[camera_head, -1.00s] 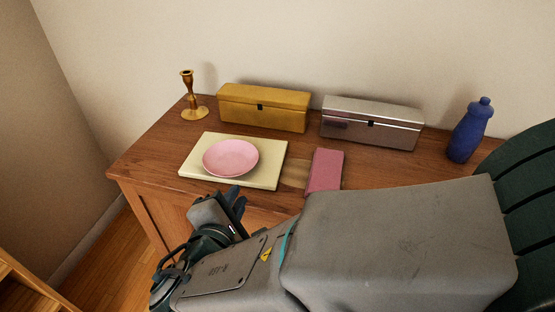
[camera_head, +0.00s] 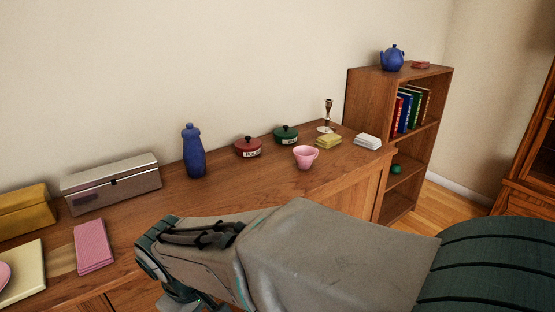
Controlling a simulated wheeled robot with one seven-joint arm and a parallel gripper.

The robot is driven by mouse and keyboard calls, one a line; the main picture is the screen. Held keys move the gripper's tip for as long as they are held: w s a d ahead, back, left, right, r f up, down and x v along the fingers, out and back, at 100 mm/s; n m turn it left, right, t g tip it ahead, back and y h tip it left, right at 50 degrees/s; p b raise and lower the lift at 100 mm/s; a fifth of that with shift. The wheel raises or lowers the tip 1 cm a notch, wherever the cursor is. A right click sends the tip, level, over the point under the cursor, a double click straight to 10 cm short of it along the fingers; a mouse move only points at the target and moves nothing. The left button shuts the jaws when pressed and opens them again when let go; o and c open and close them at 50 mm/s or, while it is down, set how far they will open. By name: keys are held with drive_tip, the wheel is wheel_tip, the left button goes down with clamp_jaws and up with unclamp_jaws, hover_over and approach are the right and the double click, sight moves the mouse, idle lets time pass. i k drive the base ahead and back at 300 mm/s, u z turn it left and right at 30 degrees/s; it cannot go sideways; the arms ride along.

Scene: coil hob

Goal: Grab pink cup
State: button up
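The pink cup (camera_head: 305,157) stands upright on the wooden sideboard top (camera_head: 235,190), near its front edge and right of the middle. Its handle points to the right. My arm reaches across the lower part of the view, and its end is low at the left, in front of the sideboard. My gripper (camera_head: 185,304) is mostly cut off by the bottom edge of the view, so its fingers do not show clearly. It is well apart from the cup, to the lower left.
A blue bottle (camera_head: 194,152), a red pot (camera_head: 248,147) and a green pot (camera_head: 286,134) stand behind or left of the cup. Yellow (camera_head: 328,141) and white stacks (camera_head: 367,141) lie to its right. A bookshelf (camera_head: 397,130) stands at the right end. A pink book (camera_head: 93,246) lies at left.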

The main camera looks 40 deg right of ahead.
sight(307, 158)
drive_tip(key=z, duration=2.55)
drive_tip(key=k, duration=0.8)
drive_tip(key=u, duration=0.8)
drive_tip(key=i, duration=1)
drive_tip(key=z, duration=0.05)
drive_tip(key=k, duration=0.5)
drive_tip(key=u, duration=0.05)
